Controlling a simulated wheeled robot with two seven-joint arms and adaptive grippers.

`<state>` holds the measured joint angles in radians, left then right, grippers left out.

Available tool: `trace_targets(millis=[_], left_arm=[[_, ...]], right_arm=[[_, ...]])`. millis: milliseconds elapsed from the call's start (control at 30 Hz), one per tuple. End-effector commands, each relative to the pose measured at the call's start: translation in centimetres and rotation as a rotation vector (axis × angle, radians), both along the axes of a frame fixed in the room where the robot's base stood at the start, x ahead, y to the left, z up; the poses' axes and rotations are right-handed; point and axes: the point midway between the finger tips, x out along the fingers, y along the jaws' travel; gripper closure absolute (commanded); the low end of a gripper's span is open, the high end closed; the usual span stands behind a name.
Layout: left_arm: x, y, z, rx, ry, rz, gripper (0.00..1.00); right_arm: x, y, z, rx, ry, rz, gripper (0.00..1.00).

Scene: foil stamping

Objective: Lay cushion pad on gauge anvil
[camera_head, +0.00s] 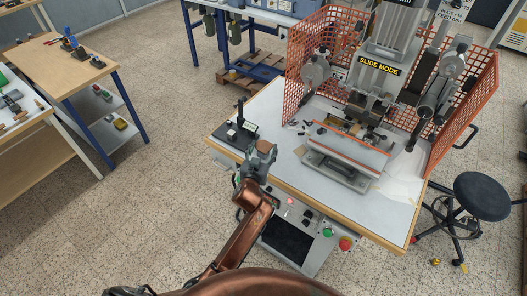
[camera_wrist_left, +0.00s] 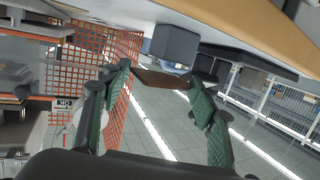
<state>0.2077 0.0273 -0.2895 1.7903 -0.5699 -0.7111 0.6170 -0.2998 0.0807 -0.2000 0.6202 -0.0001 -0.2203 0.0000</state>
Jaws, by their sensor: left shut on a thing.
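My left gripper (camera_head: 261,153) is shut on a small brown cushion pad (camera_head: 264,146) near the front left edge of the press table. In the left wrist view the thin brown pad (camera_wrist_left: 160,79) spans the green fingertips of my left gripper (camera_wrist_left: 163,86). The gauge (camera_head: 238,131), a dark base with an upright stand, sits on the table just behind and left of the gripper. Its anvil is too small to make out clearly in the head view. A grey block (camera_wrist_left: 174,45) shows close beyond the pad in the wrist view; I cannot tell if they touch. My right gripper is not in view.
The stamping press (camera_head: 350,150) stands right of the gauge, with orange mesh guards (camera_head: 309,62) on both sides. The white table top (camera_head: 285,160) is partly clear between gauge and press. A black stool (camera_head: 485,195) stands at right. A workbench (camera_head: 60,62) is at left.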

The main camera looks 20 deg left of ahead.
Motion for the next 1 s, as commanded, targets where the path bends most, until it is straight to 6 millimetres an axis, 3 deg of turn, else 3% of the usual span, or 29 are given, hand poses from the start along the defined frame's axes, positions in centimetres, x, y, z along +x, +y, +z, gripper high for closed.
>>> trace_targets(millis=[67, 333, 600, 800, 1000], left_arm=[[-0.2, 0.0, 1.7, -0.003, -0.005, 0.0, 0.55], [-5.5, 0.8, 7.7, -0.004, -0.005, -0.001, 0.55], [-11.4, 1.7, 9.8, -0.003, -0.001, 0.001, 0.55], [-13.4, 2.0, 10.7, -0.001, 0.0, 0.0, 0.55], [-14.1, 2.1, 10.5, 0.0, 0.001, 0.0, 0.55]], right_arm=[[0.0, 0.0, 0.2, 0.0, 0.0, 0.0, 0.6], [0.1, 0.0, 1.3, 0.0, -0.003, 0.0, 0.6], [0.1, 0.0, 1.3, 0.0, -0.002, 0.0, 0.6], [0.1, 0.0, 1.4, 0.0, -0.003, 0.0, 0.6], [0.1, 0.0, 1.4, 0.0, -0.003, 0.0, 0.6]])
